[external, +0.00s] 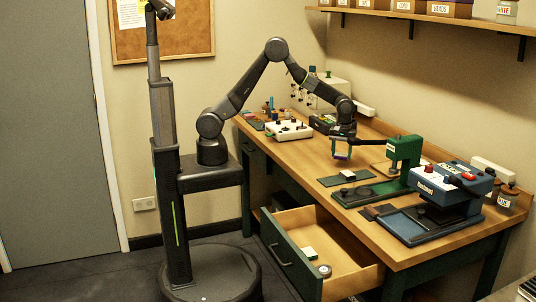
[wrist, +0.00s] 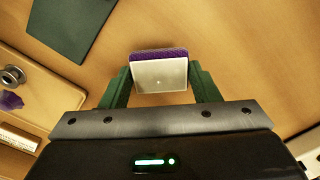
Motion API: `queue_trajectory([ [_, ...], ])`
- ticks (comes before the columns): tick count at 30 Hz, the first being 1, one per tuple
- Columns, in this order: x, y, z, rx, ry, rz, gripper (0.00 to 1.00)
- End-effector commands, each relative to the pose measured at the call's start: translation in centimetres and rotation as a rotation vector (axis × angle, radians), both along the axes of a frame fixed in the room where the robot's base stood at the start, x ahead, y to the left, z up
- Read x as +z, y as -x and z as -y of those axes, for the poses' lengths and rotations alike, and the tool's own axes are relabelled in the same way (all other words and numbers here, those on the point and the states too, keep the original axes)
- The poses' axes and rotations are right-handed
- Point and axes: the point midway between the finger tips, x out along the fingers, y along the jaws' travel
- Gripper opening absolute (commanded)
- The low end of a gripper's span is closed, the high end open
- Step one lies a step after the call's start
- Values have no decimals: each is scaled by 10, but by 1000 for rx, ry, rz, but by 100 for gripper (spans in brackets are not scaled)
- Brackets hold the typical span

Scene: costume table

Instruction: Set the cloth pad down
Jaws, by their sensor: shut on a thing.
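My gripper (external: 341,150) is over the middle of the wooden table (external: 305,158), pointing down. Its green fingers (wrist: 160,84) are shut on the cloth pad (wrist: 159,72), a small block with a pale, flat face and a purple strip along its far edge. In the external view the pad (external: 341,156) shows as a small purple and pale patch between the fingertips. It appears to be held above the tabletop, with bare wood around it in the wrist view. The sides of the pad are hidden by the fingers.
A dark green mat (external: 332,181) with a pale block (external: 347,174) lies nearby. A green press (external: 404,153) and a blue machine (external: 450,188) stand to the right. A white knobbed box (external: 288,131) is left. An open drawer (external: 292,252) juts out in front.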

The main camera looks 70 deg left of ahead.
Motion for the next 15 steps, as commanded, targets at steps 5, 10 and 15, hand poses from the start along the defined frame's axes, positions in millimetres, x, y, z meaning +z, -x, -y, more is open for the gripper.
queue_trajectory([
  [5, -22, 0, 0, -1, -1, -3, 33],
  [10, -35, 0, 0, -1, 0, 0, 33],
  [15, -35, 0, 0, -1, 0, 0, 33],
])
